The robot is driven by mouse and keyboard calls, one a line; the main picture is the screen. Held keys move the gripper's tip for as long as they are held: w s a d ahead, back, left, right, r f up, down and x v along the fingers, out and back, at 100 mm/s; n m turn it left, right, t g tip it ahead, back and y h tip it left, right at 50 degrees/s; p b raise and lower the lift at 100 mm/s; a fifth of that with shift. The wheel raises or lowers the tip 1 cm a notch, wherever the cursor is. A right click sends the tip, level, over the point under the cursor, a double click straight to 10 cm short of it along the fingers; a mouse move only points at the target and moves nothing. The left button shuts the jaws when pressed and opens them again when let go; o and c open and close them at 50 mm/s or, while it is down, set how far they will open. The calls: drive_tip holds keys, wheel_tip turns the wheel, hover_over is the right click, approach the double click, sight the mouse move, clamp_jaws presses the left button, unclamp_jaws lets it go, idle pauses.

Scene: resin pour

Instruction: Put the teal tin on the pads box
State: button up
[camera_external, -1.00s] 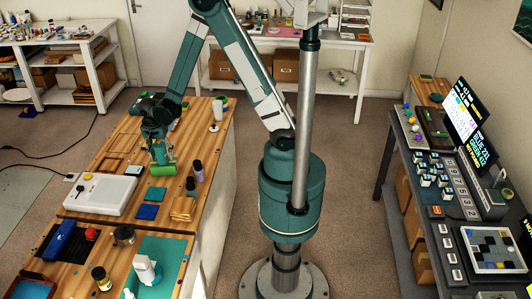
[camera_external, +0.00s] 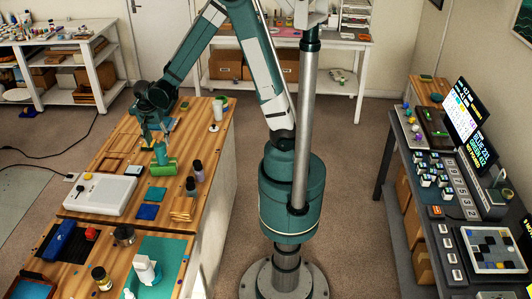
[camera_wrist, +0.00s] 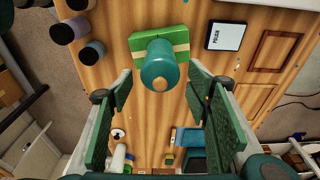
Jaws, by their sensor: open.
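The teal tin (camera_external: 160,153) stands on the green box, which I take for the pads box (camera_external: 164,167), and looks upright in the external view. In the wrist view the tin (camera_wrist: 158,66) overlaps the green box (camera_wrist: 180,37) with its tan band, hiding part of its top. My gripper (camera_external: 155,138) is open just above the tin. In the wrist view its two fingers (camera_wrist: 160,95) are spread wide, left and right of the tin, with nothing held between them.
Dark-capped bottles (camera_external: 198,171) stand right of the box. Blue squares (camera_external: 148,211) lie in front of it. A white device (camera_external: 100,194) is to the left, and wooden frames (camera_external: 112,166) lie behind that device.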

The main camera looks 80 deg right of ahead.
drive_tip(key=shift+a+r, duration=0.15)
drive_tip(key=shift+r, duration=1)
drive_tip(key=shift+s+a+r, duration=0.2)
drive_tip(key=shift+r, duration=0.25)
drive_tip(key=s+a+r+n+t+y, duration=0.1)
drive_tip(key=s+a+r+n+t, duration=0.2)
drive_tip(key=s+a+r+n, duration=0.3)
drive_tip(key=s+a+r+n+t, duration=0.4)
drive_tip(key=s+a+r+n, duration=0.2)
drive_tip(key=s+r+n, duration=0.6)
drive_tip(key=shift+s+a+r+y, duration=0.4)
drive_tip(key=shift+s+r, duration=0.15)
drive_tip(key=shift+s, duration=0.35)
